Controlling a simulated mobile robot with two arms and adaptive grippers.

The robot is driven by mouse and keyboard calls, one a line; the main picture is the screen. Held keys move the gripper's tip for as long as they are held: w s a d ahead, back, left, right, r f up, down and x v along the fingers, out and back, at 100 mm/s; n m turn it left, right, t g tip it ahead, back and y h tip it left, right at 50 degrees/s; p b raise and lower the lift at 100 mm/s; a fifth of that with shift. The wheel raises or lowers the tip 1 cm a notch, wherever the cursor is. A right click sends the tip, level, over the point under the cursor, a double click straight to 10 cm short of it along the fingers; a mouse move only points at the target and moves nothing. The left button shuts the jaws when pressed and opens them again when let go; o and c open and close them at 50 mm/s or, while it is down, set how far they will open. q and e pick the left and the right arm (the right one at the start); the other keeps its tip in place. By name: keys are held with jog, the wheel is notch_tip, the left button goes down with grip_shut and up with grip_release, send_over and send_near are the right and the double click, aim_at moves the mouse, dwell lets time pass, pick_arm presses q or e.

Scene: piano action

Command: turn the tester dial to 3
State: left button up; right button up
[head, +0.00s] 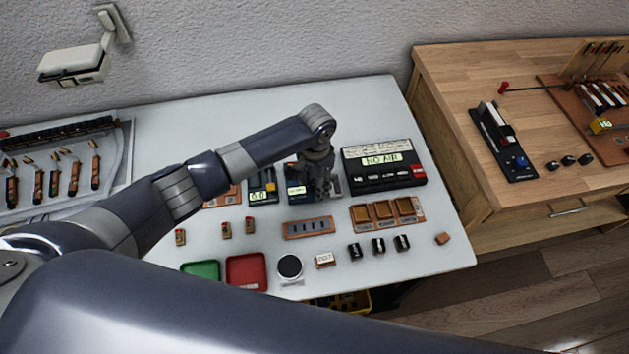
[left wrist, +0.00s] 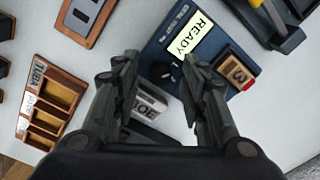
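The tester is a dark blue box (head: 296,190) on the white table, partly hidden behind my left gripper (head: 323,190) in the head view. In the left wrist view the tester (left wrist: 158,42) has a lit display reading READY (left wrist: 188,37) and a small black round dial (left wrist: 160,72). My right gripper is not in view.
A black unit reading NO AIR (head: 383,165) stands right of the tester. A wooden tray with three compartments (head: 387,212), several black knobs, and red (head: 247,271) and green (head: 201,270) trays lie in front. A wooden bench (head: 520,70) stands to the right.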

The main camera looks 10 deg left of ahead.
pick_arm(q)
grip_shut()
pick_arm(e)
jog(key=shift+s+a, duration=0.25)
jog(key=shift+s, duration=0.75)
